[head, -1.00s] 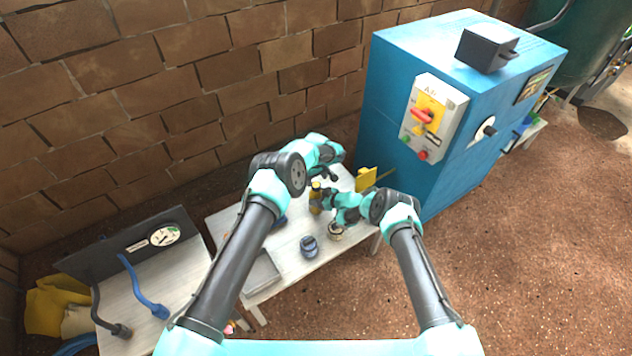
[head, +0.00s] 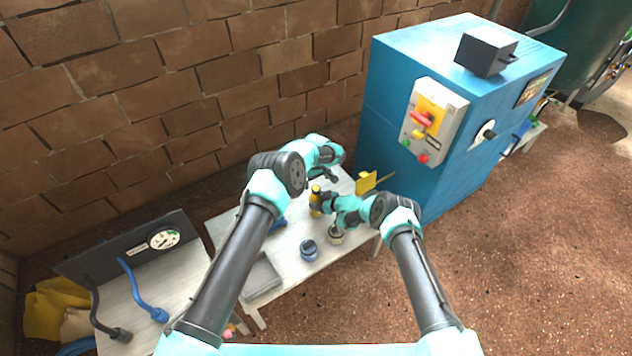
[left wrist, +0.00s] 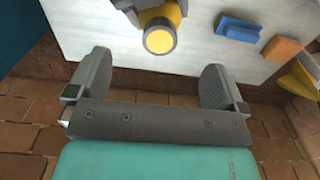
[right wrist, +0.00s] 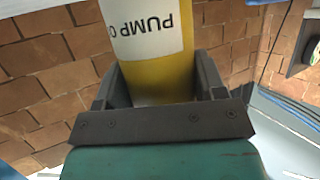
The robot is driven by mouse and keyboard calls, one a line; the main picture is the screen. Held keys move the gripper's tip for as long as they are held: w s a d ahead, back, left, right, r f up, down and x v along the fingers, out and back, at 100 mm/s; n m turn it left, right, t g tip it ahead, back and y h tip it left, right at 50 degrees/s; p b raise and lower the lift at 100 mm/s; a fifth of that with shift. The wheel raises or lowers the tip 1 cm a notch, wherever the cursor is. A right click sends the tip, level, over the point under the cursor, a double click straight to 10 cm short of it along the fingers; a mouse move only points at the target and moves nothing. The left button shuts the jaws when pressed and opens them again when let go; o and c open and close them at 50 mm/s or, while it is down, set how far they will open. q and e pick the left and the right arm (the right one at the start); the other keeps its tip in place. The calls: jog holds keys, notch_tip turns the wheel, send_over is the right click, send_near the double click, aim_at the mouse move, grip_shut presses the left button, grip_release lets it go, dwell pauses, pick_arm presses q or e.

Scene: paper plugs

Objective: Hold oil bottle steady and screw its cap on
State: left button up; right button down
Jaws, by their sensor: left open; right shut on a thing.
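The yellow oil bottle (head: 315,200) stands on the pale table (head: 283,246). In the right wrist view the bottle (right wrist: 150,50) fills the space between the fingers, its white label reading "PUMP O" upside down. My right gripper (right wrist: 163,82) is shut on the bottle's body. In the left wrist view the bottle's round yellow top (left wrist: 159,38) lies beyond the fingertips; I cannot tell whether this is a cap or the bare top. My left gripper (left wrist: 155,78) is open and empty. In the head view it (head: 330,176) is behind the bottle.
A grey flat box (head: 263,277) lies at the left. Blue (left wrist: 238,27) and orange (left wrist: 282,49) blocks lie beside the bottle. A blue cabinet (head: 440,150) stands right.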

pick_arm(q)
notch_tip(320, 180, up, 11)
jog(key=shift+f, duration=0.15)
dwell(0.4)
pick_arm(e)
jog(key=shift+c, duration=0.6)
grip_release()
jog(key=shift+d, duration=0.1)
jog(key=v, duration=1.7)
jog(key=shift+r, duration=0.2)
jog(key=shift+s, duration=0.1)
